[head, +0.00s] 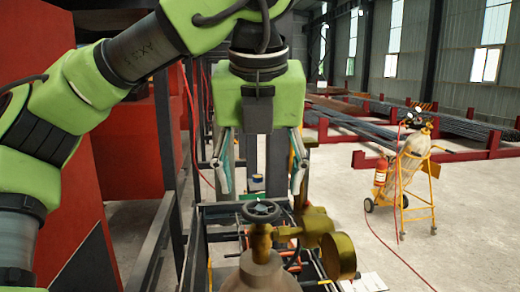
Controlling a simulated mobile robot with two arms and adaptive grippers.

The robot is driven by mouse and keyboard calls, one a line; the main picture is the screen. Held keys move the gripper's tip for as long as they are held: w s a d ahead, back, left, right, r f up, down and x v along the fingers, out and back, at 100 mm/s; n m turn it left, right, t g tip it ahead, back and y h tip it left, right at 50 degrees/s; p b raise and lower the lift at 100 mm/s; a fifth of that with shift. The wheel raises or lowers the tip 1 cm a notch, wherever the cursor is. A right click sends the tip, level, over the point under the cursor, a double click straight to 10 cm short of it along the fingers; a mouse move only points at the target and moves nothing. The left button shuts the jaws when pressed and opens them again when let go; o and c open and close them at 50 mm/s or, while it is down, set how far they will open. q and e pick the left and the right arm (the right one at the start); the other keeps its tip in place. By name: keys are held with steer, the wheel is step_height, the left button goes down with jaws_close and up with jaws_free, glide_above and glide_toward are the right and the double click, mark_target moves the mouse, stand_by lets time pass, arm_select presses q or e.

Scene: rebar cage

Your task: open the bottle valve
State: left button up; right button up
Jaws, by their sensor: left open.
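The bottle valve is brass, with a dark round handwheel (262,211) on top of a brass stem. It stands on the neck of a gas bottle (260,274) at the bottom middle of the head view. A brass regulator (325,240) is joined to the valve on its right. My left gripper (258,185) hangs pointing down above the handwheel, with its two fingers spread wide. It is open and empty, and the wheel shows below, between the fingers. I cannot tell whether the fingertips are nearer or farther than the wheel. My right gripper is not in view.
A yellow cart (410,190) with a bottle and a red extinguisher (381,172) stands at the right. Red racks of rebar (450,122) lie behind it. Red machinery (130,160) stands at the left. A red hose crosses the floor. The grey floor (450,255) at right is mostly clear.

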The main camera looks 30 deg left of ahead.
arm_select(q)
steer(key=v, duration=0.5)
steer(key=shift+s+r, duration=0.1)
steer(key=shift+r, duration=0.3)
steer(key=shift+f, duration=0.1)
